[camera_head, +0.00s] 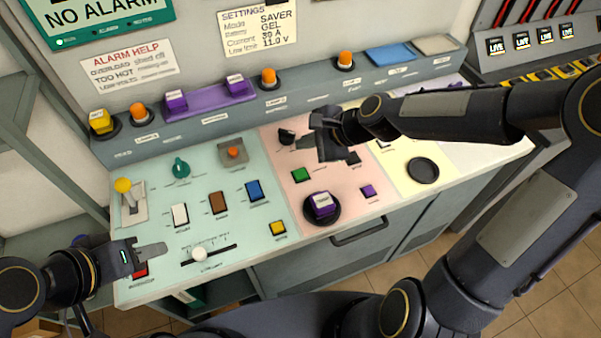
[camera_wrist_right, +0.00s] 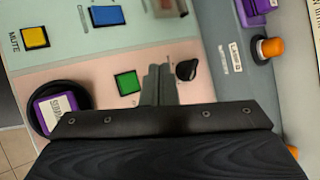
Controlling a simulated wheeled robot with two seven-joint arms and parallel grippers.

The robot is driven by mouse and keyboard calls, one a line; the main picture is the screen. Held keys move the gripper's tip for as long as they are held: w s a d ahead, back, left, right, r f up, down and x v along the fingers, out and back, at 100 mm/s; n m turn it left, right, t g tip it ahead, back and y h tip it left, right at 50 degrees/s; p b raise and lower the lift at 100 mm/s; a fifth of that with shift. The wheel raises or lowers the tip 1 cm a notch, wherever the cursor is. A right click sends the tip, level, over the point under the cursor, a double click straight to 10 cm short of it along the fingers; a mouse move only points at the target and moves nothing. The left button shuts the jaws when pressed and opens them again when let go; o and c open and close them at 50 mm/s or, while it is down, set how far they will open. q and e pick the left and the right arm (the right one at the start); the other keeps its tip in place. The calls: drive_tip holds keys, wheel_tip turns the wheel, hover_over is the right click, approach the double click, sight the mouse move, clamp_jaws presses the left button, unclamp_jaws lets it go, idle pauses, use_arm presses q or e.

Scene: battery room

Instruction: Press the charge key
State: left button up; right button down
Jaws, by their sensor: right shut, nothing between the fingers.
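No label that I can read marks a charge key. On the pink panel are a green key (camera_head: 300,174), also in the right wrist view (camera_wrist_right: 127,83), a small purple key (camera_head: 368,191), and a large purple button (camera_head: 322,204) on a round black base. My right gripper (camera_head: 305,143) is shut and empty above the pink panel, beside a black knob (camera_head: 286,136); in the right wrist view its fingertips (camera_wrist_right: 158,75) lie between the green key and the knob. My left gripper (camera_head: 152,252) hovers over the console's left front, partly covering a red key (camera_head: 140,270); its finger gap is not visible.
The green panel holds white (camera_head: 180,214), brown (camera_head: 217,202), blue (camera_head: 253,190) and yellow (camera_head: 278,228) keys, a slider (camera_head: 200,254) and a yellow-topped lever (camera_head: 123,186). Orange lamps (camera_head: 268,77) line the back ledge. A round black pad (camera_head: 423,170) is at right.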

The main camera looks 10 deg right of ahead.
sight(305, 175)
wheel_tip(305, 175, down, 8)
drive_tip(key=b, duration=0.7)
drive_tip(key=shift+f, duration=0.25)
idle(1.4)
drive_tip(key=shift+f+b, duration=0.35)
drive_tip(key=shift+f, duration=0.05)
drive_tip(key=shift+f+b, duration=0.45)
drive_tip(key=shift+f, duration=0.05)
idle(0.5)
drive_tip(key=shift+r, duration=0.1)
drive_tip(key=shift+r+p, duration=0.75)
drive_tip(key=shift+r, duration=0.05)
wheel_tip(305, 175, up, 5)
drive_tip(key=p, duration=0.4)
drive_tip(key=shift+r, duration=0.1)
